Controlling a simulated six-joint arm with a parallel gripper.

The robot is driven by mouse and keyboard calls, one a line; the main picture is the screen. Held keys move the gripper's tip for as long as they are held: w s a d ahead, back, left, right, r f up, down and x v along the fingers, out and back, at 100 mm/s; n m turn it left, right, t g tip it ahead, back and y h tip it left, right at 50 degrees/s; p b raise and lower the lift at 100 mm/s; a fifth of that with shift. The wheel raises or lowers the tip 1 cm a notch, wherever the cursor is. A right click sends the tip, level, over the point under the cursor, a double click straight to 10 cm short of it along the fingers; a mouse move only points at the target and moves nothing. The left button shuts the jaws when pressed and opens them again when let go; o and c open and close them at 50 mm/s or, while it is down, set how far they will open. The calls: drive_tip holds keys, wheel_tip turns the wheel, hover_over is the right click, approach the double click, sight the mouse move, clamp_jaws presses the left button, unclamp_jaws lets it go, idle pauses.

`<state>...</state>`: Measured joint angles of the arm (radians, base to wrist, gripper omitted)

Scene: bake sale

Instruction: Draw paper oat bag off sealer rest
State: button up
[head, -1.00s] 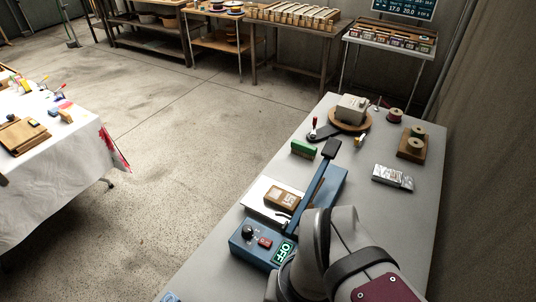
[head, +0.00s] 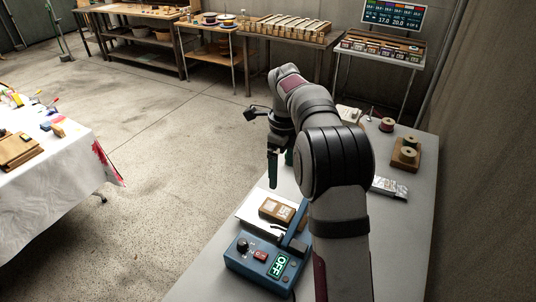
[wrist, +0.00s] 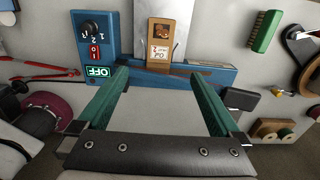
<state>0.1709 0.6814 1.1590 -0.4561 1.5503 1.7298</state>
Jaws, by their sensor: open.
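The brown paper oat bag (head: 277,209) with a pale label lies on the white sealer rest (head: 252,222). The blue sealer (head: 250,270) beside it shows a green OFF display. In the wrist view the bag (wrist: 161,36) lies on the pale rest (wrist: 140,14), at the sealer's blue bar (wrist: 210,74). My gripper (head: 279,172) is above and beyond the bag in the head view, with green fingers pointing down. In the wrist view my gripper (wrist: 160,72) is open and empty, its fingers apart on either side of the bag's line. My arm hides part of the sealer in the head view.
A green brush (wrist: 264,31) lies right of the bag in the wrist view. A foil packet (head: 389,187) and spools on a wooden block (head: 404,159) stand at the table's right side.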

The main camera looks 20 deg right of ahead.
sight(280, 210)
wheel_tip(280, 210, down, 15)
drive_tip(key=shift+f, duration=0.2)
drive_tip(key=c, duration=0.8)
drive_tip(key=shift+c, duration=0.2)
drive_tip(key=shift+w+a+r, duration=0.1)
drive_tip(key=shift+w+a, duration=2)
